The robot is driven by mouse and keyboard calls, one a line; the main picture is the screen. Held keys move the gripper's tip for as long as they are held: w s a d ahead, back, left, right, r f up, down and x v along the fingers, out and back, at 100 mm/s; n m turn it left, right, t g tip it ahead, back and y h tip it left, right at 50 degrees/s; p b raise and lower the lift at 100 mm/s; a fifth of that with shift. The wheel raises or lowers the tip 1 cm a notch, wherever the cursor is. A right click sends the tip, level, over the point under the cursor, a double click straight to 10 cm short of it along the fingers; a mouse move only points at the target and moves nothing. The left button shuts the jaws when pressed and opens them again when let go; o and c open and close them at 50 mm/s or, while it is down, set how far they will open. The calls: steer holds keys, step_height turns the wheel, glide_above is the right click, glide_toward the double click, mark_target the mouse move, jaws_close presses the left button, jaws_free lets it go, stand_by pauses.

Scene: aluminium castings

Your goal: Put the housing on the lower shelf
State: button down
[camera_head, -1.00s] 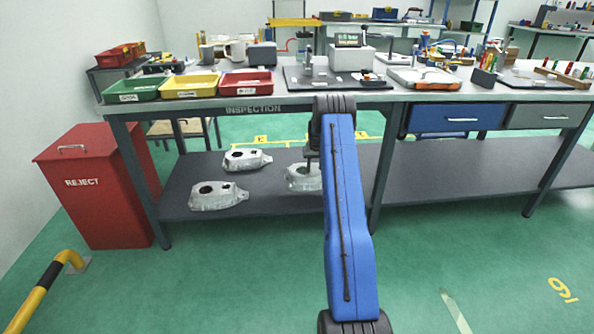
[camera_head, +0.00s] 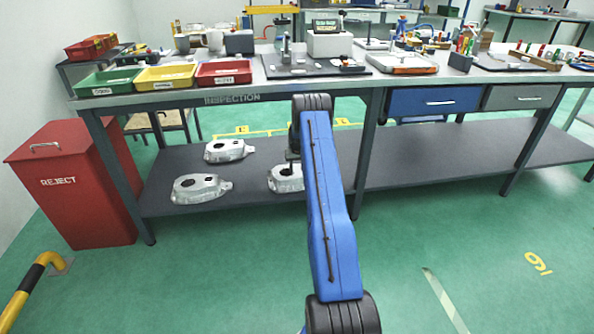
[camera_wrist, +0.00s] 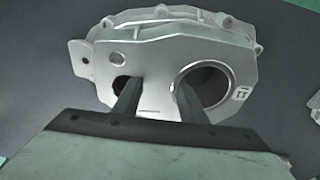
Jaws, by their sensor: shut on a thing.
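A silver cast housing (camera_wrist: 165,55) is held in my gripper (camera_wrist: 157,92) in the wrist view. One finger goes into its small hole and the other into its large round bore, with the web between them. In the head view this housing (camera_head: 283,182) is on or just above the dark lower shelf (camera_head: 240,190), partly hidden by my arm; I cannot tell if it touches. My gripper (camera_head: 292,160) is mostly hidden behind the arm there.
Two similar housings lie to the left on the shelf, one nearer the front (camera_head: 200,190) and one further back (camera_head: 228,151). A table leg (camera_head: 366,150) stands to the right. A red reject bin (camera_head: 70,190) is at left. The shelf right of the leg is clear.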

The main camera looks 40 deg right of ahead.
mark_target(297, 171)
steer(key=c, duration=1.1)
jaws_free()
steer(key=r, duration=0.5)
steer(key=s+r, duration=0.1)
steer(key=r, duration=0.1)
steer(key=shift+a+r, duration=0.25)
steer(key=shift+r, duration=0.05)
